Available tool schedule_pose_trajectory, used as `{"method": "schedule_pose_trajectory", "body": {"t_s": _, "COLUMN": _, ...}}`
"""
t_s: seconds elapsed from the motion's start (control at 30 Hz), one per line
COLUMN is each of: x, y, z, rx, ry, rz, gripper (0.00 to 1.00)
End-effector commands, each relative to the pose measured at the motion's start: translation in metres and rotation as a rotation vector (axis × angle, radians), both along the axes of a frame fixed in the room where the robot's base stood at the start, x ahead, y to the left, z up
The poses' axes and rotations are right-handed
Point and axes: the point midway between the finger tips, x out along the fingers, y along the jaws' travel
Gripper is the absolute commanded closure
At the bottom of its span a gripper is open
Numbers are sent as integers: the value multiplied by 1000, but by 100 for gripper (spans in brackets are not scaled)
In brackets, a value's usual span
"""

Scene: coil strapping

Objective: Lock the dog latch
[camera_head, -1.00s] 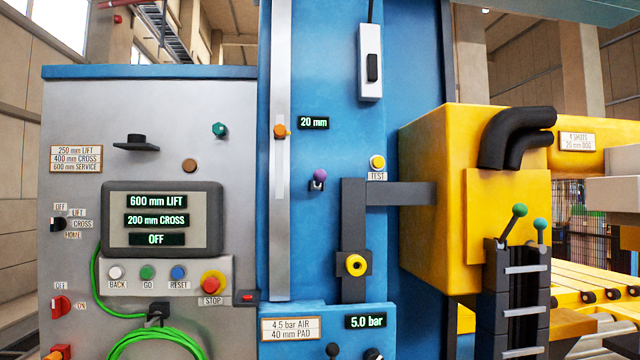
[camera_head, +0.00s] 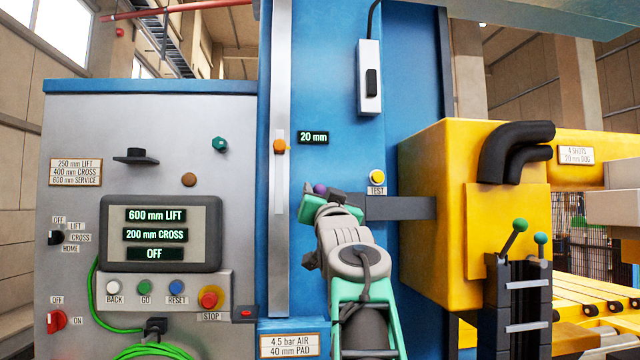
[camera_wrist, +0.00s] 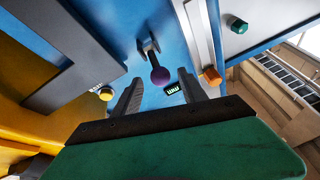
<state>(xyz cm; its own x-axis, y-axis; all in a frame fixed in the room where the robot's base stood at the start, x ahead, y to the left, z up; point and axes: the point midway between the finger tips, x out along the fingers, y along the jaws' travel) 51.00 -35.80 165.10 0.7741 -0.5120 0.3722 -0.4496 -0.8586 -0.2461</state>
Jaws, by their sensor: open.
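A small lever with a purple ball knob (camera_head: 320,188) stands out from the blue column, below the 20 mm display (camera_head: 312,137). No label names it as the dog latch. In the wrist view the purple knob (camera_wrist: 160,77) hangs from a grey bracket (camera_wrist: 149,48) on the blue face. My gripper (camera_wrist: 158,88) is open, with one dark finger on each side of the knob and visible gaps between. In the head view my gripper (camera_head: 322,194) and wrist cover the lever's lower part and the column below.
An orange slider knob (camera_head: 280,146) on a metal rail is left of the lever. A yellow TEST button (camera_head: 377,177) and a dark horizontal arm (camera_head: 402,207) are close on the right. The yellow housing (camera_head: 430,220) stands further right.

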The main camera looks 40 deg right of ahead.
Motion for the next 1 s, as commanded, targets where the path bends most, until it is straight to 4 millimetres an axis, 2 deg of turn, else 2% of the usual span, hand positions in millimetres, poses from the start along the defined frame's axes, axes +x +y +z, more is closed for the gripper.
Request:
{"method": "schedule_pose_trajectory", "body": {"t_s": 0.03, "x": 8, "y": -5, "z": 9, "rx": 1, "ry": 1, "rz": 2, "gripper": 50}}
{"method": "schedule_pose_trajectory", "body": {"t_s": 0.2, "x": 23, "y": -14, "z": 13, "rx": 1, "ry": 1, "rz": 2, "gripper": 50}}
{"method": "schedule_pose_trajectory", "body": {"t_s": 0.47, "x": 25, "y": -15, "z": 11, "rx": 0, "ry": 2, "rz": 1, "gripper": 50}}
{"method": "schedule_pose_trajectory", "body": {"t_s": 1.0, "x": 24, "y": -15, "z": 11, "rx": 1, "ry": 2, "rz": 0, "gripper": 95}}
